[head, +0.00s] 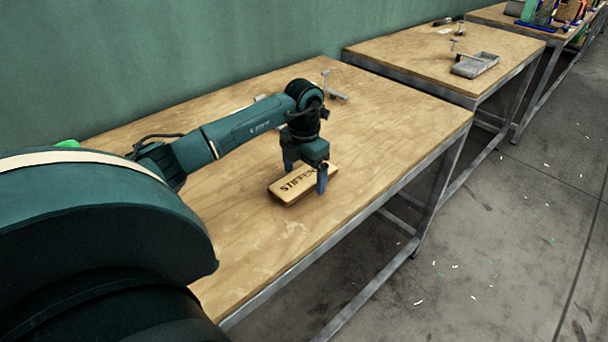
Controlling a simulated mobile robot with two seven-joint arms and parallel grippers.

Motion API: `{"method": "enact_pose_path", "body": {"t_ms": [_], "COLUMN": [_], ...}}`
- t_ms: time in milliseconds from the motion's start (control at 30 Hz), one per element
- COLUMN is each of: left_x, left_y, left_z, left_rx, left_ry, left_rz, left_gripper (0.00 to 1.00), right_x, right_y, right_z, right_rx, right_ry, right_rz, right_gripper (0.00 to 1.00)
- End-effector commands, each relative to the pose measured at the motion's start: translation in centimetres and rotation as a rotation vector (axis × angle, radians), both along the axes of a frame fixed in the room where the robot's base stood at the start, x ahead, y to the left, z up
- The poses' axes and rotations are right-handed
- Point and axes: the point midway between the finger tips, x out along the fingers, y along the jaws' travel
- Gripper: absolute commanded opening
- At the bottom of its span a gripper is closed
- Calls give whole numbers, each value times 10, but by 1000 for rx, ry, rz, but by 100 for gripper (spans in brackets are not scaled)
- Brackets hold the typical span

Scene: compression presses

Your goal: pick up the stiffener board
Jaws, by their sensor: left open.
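The stiffener board (290,188) is a small light-wood block with dark lettering that begins "STIFFEN"; the rest of the word is hidden by a finger. It lies flat on the near wooden table (260,232). My left gripper (305,178) points down over the board and is open. One finger is at the board's far left side and the other is in front of its right end. I cannot tell whether either finger touches the board. My right gripper is not in view.
A small metal fixture (333,92) stands behind my left gripper on the same table. A second table (430,58) holds a grey tray (474,65). A green wall (200,50) runs behind. Bare table top lies right of the board, then the table's edge.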

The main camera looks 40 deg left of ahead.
Motion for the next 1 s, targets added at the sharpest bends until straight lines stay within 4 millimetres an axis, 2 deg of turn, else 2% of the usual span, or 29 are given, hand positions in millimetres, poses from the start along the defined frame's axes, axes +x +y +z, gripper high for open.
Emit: {"method": "enact_pose_path", "body": {"t_ms": [67,667,867,1000], "left_x": [0,0,0,1], "left_y": [0,0,0,0], "left_z": [0,0,1,11], "left_rx": [0,0,0,1], "left_ry": [0,0,0,-2], "left_rz": [0,0,0,0], "left_gripper": [88,39,38,38], "right_x": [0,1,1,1], "right_y": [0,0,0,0], "right_z": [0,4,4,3], "right_rx": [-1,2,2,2], "right_ry": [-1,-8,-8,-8], "right_rz": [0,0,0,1], "right_gripper": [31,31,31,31]}}
